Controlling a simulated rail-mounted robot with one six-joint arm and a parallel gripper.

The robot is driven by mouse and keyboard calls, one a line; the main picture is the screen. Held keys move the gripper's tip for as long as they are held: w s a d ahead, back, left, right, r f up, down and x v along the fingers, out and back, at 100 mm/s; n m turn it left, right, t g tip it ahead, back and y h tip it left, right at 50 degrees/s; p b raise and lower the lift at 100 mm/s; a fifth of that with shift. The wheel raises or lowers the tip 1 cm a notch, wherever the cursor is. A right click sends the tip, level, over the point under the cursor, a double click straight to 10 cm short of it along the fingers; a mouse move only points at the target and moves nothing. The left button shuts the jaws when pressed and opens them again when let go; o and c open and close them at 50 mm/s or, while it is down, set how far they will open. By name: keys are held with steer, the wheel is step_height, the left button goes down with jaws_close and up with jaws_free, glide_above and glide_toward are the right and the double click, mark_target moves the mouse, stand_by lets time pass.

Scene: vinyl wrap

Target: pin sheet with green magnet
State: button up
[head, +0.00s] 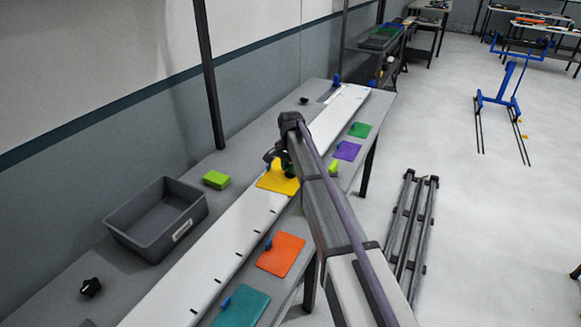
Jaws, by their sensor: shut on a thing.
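A long white panel (243,231) lies along the table with coloured sheets at its right edge. A yellow sheet (270,182) lies across the panel near its middle. My gripper (285,167) is right over the yellow sheet's far end, partly hidden by my own arm. I cannot tell whether the magnet touches the sheet.
A grey bin (153,248) and a lime block (216,180) stand on the table's left side.

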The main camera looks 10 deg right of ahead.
steer(key=o, duration=1)
steer(key=shift+f, duration=0.1)
step_height(320, 180, up, 11)
steer(key=p, duration=1)
steer(key=shift+f+p, duration=0.1)
steer(key=shift+p, duration=0.3)
steer(key=s+n, duration=0.3)
steer(key=s, duration=0.9)
steer(key=s+n, duration=0.3)
steer(key=s, duration=0.9)
steer(key=s+n, duration=0.3)
steer(key=s, duration=0.9)
steer(key=shift+s, duration=0.35)
